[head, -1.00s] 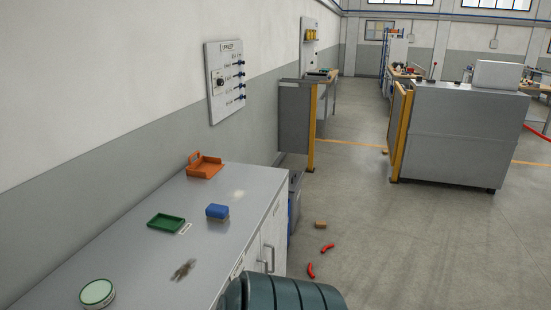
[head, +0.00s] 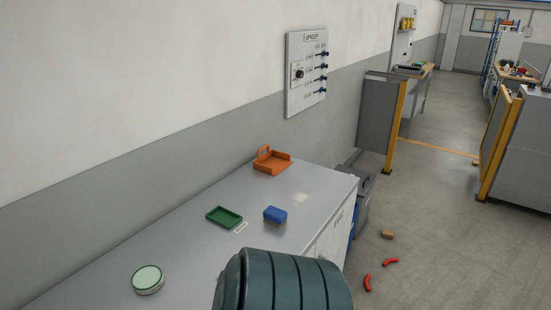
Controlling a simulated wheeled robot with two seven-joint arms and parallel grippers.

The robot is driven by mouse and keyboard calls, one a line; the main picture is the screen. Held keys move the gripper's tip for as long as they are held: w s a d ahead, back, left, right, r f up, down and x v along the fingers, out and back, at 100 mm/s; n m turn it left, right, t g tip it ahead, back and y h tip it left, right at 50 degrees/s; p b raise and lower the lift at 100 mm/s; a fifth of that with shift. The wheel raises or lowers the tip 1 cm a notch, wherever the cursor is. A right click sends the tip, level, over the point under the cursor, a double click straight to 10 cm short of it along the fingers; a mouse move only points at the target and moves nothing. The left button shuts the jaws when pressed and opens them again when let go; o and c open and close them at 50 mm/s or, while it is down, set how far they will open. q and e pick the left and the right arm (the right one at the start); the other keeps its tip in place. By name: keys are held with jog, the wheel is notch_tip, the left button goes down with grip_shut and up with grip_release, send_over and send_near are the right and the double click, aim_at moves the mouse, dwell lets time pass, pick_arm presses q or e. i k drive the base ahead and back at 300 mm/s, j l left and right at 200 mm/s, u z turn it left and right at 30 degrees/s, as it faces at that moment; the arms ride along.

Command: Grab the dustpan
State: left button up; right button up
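An orange dustpan (head: 276,165) with a raised loop handle lies on the far end of the grey cabinet top (head: 215,265), close to the wall. It stands apart from the other items there, and nothing is touching it. Neither of my grippers shows in the head view. A dark teal ribbed part, which appears to be my own, covers the bottom middle and hides some of the cabinet top.
A green tray (head: 224,217), a blue block-like item (head: 275,214) and a round tin (head: 147,280) are on the cabinet top. A pale dusty patch (head: 300,198) lies near the dustpan. Red pieces (head: 367,282) and a brown block (head: 387,235) lie on the floor.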

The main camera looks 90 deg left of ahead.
aim_at(273, 162)
jog(key=i+j+u, duration=0.25)
jog(key=u, duration=0.2)
jog(key=i+j+u, duration=0.3)
jog(key=u, duration=0.15)
jog(key=i+j+u, duration=0.15)
jog(key=i+u, duration=0.15)
jog(key=u, duration=0.15)
jog(key=i+l+u, duration=0.15)
jog(key=u, duration=0.25)
jog(key=i+l+u, duration=0.25)
jog(key=u, duration=0.15)
jog(key=i+l+u, duration=0.1)
jog(key=l+u, duration=0.25)
jog(key=i+l+u, duration=0.1)
jog(key=l+u, duration=0.15)
jog(key=u, duration=0.15)
jog(key=k+l+u, duration=0.15)
jog(key=l+u, duration=0.25)
jog(key=k+l+u, duration=0.15)
jog(key=l+u, duration=0.15)
jog(key=u, duration=0.15)
